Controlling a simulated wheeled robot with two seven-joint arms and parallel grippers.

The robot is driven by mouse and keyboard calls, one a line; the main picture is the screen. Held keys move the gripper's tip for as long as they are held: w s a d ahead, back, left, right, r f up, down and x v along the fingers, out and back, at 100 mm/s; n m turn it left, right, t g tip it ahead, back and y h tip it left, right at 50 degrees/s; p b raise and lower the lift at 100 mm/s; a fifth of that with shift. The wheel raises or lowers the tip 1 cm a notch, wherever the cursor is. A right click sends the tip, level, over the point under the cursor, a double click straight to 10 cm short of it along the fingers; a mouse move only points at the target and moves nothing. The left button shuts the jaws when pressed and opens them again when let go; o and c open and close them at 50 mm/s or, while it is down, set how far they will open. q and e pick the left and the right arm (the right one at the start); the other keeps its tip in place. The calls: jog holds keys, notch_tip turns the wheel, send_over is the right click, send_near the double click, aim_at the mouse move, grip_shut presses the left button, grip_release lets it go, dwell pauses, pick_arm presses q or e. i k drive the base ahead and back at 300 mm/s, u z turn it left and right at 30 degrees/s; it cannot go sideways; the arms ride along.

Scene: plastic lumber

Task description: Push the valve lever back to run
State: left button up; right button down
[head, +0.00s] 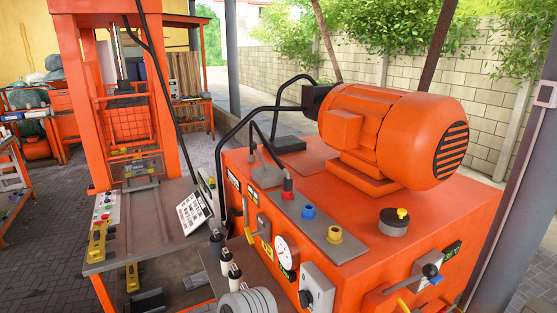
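The orange power unit (340,240) fills the right half of the head view. A yellow-handled lever (248,234) hangs on the unit's left-hand face beside a grey block (263,225). Another yellow handle (403,306) shows at the bottom edge, partly cut off. I cannot tell which lever is the valve lever. Neither of my grippers is in view.
An orange motor (385,130) stands on top of the unit. A white gauge (286,252) and a grey switch box (317,287) are on the front. Black hoses arch to the left. An orange press frame (78,90) with a grey table (150,220) stands left.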

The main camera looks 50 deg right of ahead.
aim_at(252, 145)
jog(key=z, duration=0.8)
